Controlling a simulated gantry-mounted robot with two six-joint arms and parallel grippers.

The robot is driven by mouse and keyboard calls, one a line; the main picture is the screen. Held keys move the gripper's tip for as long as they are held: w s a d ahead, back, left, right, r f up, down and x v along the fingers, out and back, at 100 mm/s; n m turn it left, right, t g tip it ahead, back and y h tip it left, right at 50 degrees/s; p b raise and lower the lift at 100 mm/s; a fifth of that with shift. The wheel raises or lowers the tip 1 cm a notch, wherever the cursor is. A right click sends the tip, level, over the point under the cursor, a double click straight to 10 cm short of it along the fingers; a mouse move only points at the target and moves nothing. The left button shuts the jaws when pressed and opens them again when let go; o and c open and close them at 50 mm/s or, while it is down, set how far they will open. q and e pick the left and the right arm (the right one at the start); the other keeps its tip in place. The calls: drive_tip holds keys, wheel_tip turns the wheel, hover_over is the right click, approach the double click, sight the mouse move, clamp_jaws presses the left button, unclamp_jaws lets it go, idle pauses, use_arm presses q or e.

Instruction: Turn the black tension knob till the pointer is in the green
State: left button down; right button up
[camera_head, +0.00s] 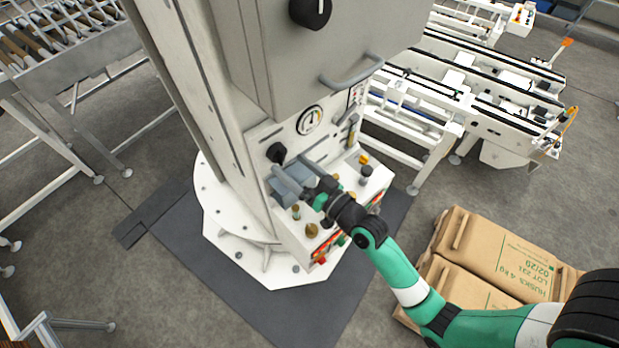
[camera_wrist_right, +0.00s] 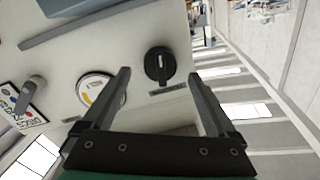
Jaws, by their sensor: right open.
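The black tension knob (camera_head: 276,152) is on the sloping front panel of the white column, left of a round dial gauge (camera_head: 310,120). In the right wrist view the knob (camera_wrist_right: 159,66) has a pale line on its grip and stands between my fingertips in the picture. My right gripper (camera_head: 288,165) is open in front of the panel, with no clear contact on the knob. The gauge (camera_wrist_right: 97,88) shows a yellow band in the wrist view; my finger covers part of its face. I cannot tell where its pointer stands. My left gripper is out of view.
Another black knob (camera_head: 310,12) and a bar handle (camera_head: 351,71) are on the grey cabinet above. A lower control box (camera_head: 318,238) with small knobs and buttons juts out below my gripper. A conveyor (camera_head: 470,95) stands behind.

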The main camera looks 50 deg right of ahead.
drive_tip(key=s+a+b, duration=0.1)
drive_tip(key=s, duration=0.7)
drive_tip(key=shift+a, duration=0.15)
